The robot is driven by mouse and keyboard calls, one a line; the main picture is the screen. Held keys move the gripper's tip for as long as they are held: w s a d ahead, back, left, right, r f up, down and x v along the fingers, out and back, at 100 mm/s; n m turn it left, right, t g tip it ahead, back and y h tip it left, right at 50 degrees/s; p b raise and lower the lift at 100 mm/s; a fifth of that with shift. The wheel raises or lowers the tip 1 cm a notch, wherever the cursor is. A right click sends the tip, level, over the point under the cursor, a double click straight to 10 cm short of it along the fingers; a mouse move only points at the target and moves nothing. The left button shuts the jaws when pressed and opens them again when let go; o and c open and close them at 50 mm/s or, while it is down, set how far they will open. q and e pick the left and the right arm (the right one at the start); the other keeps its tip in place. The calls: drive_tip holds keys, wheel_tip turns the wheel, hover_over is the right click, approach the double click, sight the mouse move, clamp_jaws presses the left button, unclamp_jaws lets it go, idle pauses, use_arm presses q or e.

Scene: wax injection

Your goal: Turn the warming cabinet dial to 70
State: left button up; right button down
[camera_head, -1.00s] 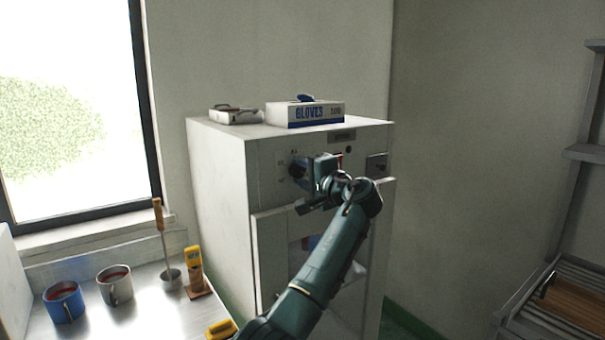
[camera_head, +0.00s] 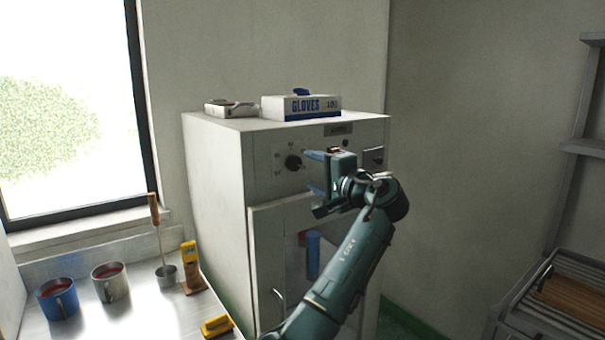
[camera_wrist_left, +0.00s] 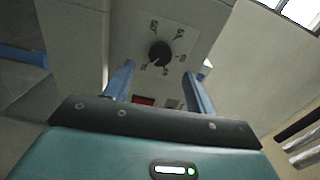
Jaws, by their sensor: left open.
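The warming cabinet (camera_head: 215,180) is a tall pale box with a black round dial (camera_head: 293,162) high on its front panel. The dial also shows in the left wrist view (camera_wrist_left: 160,53), with printed marks around it that are too small to read surely. I cannot tell which mark the dial points to. My left gripper (camera_head: 310,171) is open and empty, just in front and to the right of the dial, not touching it. In the left wrist view its two blue fingers (camera_wrist_left: 158,72) point toward the panel, with the dial beyond them. My right gripper is not in view.
A glove box (camera_head: 301,108) and a small white box (camera_head: 232,109) lie on top of the cabinet. The cabinet door has a window. A metal counter (camera_head: 130,320) with a blue mug (camera_head: 57,300) and a grey mug (camera_head: 111,283) stands left. A rack (camera_head: 560,290) stands right.

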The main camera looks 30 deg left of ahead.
use_arm(q)
drive_tip(key=b+v, duration=0.1)
drive_tip(key=v, duration=0.6)
